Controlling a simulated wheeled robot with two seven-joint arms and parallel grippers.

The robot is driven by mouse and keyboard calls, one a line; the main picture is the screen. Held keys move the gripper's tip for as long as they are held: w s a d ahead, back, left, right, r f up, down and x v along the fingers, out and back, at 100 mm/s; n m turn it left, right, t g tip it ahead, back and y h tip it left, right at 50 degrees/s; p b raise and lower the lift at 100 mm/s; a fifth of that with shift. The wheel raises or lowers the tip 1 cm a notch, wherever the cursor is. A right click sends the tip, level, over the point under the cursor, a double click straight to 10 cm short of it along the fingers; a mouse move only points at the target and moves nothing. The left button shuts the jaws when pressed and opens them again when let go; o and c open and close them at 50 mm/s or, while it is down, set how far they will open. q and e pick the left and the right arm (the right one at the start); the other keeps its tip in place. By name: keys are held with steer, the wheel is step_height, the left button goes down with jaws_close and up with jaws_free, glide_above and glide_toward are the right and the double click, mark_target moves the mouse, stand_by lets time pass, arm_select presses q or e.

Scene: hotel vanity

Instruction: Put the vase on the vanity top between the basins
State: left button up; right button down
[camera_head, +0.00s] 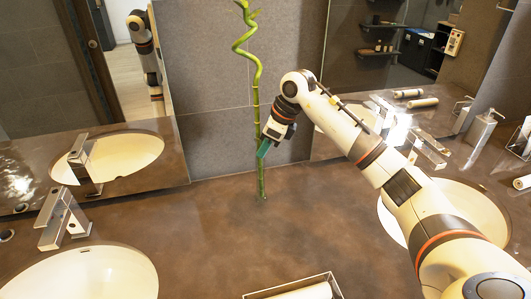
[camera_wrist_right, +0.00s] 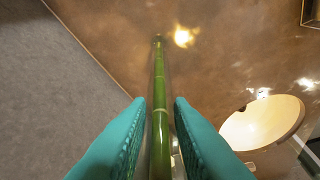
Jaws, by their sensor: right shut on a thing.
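The vase (camera_head: 262,180) is a slim, clear, hard-to-see tube with a tall green bamboo stalk (camera_head: 256,105) in it, curling at the top. It is upright over the brown vanity top (camera_head: 215,225), between the two basins and near the back wall. My right gripper (camera_head: 264,149) is shut on the vase, its teal fingers on either side. In the right wrist view the fingers (camera_wrist_right: 157,112) flank the vase and stalk (camera_wrist_right: 158,75). The vase's foot looks at or very close to the top; I cannot tell whether it touches. My left gripper is not in view.
The left basin (camera_head: 85,272) and right basin (camera_head: 470,205) have chrome taps, the left tap (camera_head: 62,215) standing clear. A tray (camera_head: 335,285) with a white roll is at the front edge. Mirrors (camera_head: 120,160) stand behind. A soap dispenser (camera_head: 480,132) is far right.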

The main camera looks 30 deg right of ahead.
step_height(320, 180, down, 2)
steer(key=shift+f, duration=0.2)
steer(key=c, duration=1.3)
jaws_free()
steer(key=b+v, duration=0.2)
steer(key=v, duration=1)
